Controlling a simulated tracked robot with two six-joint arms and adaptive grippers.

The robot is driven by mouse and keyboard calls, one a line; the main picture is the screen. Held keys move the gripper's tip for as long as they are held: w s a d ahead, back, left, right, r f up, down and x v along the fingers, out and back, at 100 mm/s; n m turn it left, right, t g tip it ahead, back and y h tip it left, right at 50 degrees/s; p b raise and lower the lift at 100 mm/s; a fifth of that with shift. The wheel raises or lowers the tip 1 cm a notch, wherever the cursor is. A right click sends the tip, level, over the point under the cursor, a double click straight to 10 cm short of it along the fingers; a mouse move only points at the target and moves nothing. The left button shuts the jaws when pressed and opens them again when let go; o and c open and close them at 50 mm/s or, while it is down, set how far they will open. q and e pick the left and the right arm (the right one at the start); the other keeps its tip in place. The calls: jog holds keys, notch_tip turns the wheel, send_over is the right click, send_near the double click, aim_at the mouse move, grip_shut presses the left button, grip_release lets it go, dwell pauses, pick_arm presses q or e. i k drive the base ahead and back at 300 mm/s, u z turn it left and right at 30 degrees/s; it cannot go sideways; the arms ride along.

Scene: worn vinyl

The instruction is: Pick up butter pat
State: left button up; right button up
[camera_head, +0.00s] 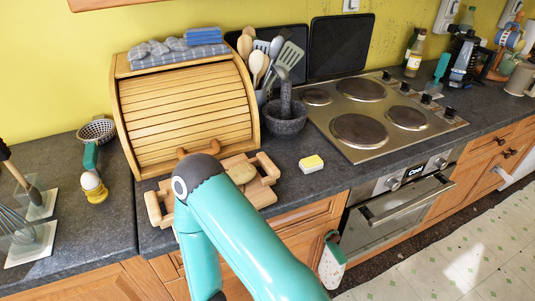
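A small block (312,163), yellow on top and white below, lies on the dark worktop between the wooden tray and the hob. It may be the butter pat, but at this size I cannot tell it from a sponge. One of my teal arms rises from the bottom and bends in front of the tray; its forearm goes down out of the picture. Neither gripper shows, so nothing is seen touching the block.
A wooden tray (264,194) with a tan lump (241,174) stands before the roll-top bread bin (185,105), partly behind my arm. A stone mortar (287,122) and hob (352,150) lie behind the block. An egg cup (95,194) stands left. Worktop around the block is clear.

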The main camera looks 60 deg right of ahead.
aim_at(313, 163)
jog(key=u, duration=0.1)
jog(key=k, duration=1.6)
jog(key=z, duration=0.75)
jog(key=i, duration=0.8)
jog(key=z, duration=0.25)
